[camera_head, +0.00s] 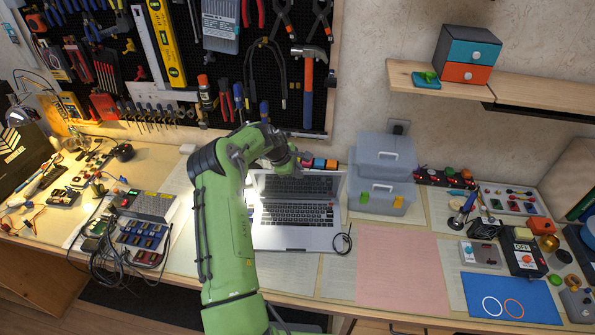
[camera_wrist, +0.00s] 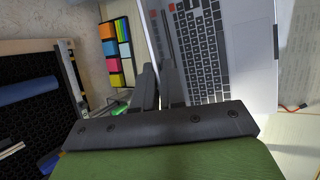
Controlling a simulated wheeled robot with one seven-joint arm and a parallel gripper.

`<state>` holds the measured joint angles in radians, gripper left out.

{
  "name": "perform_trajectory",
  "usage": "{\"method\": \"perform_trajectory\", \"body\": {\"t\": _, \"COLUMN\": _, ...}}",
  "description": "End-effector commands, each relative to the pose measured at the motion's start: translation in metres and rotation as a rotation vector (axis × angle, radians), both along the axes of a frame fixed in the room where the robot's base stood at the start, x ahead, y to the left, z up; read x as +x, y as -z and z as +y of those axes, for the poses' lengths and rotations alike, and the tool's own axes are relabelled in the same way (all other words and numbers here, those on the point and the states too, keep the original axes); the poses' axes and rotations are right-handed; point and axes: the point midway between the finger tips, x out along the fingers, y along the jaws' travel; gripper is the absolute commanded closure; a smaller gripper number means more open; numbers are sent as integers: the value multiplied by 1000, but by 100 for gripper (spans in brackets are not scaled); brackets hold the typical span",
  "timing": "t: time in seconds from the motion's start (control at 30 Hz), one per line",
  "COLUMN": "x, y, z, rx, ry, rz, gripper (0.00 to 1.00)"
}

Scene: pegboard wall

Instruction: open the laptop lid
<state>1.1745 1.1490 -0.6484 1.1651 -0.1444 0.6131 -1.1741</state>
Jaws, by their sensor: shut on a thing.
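The laptop lies on the table in the middle of the head view, with its silver base (camera_head: 295,238) and dark keyboard (camera_head: 285,214) uncovered. Its lid (camera_head: 325,186) is raised at the back edge, the dark screen facing the front. My gripper (camera_head: 300,172) is at the lid's upper edge, partly hidden by my wrist. In the wrist view my gripper (camera_wrist: 159,75) is shut on the lid (camera_wrist: 158,30), seen nearly edge-on between the fingers. The keyboard (camera_wrist: 202,45) and silver base (camera_wrist: 250,50) show to the right of it.
Grey toolboxes (camera_head: 385,165) stand close right of the laptop. A black cable (camera_head: 343,243) lies by its right edge. Colored blocks (camera_head: 320,163) sit behind the lid. A pink sheet (camera_head: 400,270) lies flat at right; electronics and wires (camera_head: 140,235) crowd the left.

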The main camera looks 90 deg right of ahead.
Motion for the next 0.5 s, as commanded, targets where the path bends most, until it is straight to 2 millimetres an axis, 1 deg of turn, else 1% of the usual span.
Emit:
{"method": "perform_trajectory", "body": {"t": 0.37, "x": 0, "y": -2, "z": -1, "rx": -4, "ry": -1, "rz": 0, "gripper": 100}}
{"method": "perform_trajectory", "body": {"t": 0.4, "x": 0, "y": -2, "z": -1, "rx": -4, "ry": -1, "rz": 0, "gripper": 84}}
{"method": "perform_trajectory", "body": {"t": 0.5, "x": 0, "y": -1, "z": -1, "rx": -3, "ry": 0, "rz": 0, "gripper": 69}}
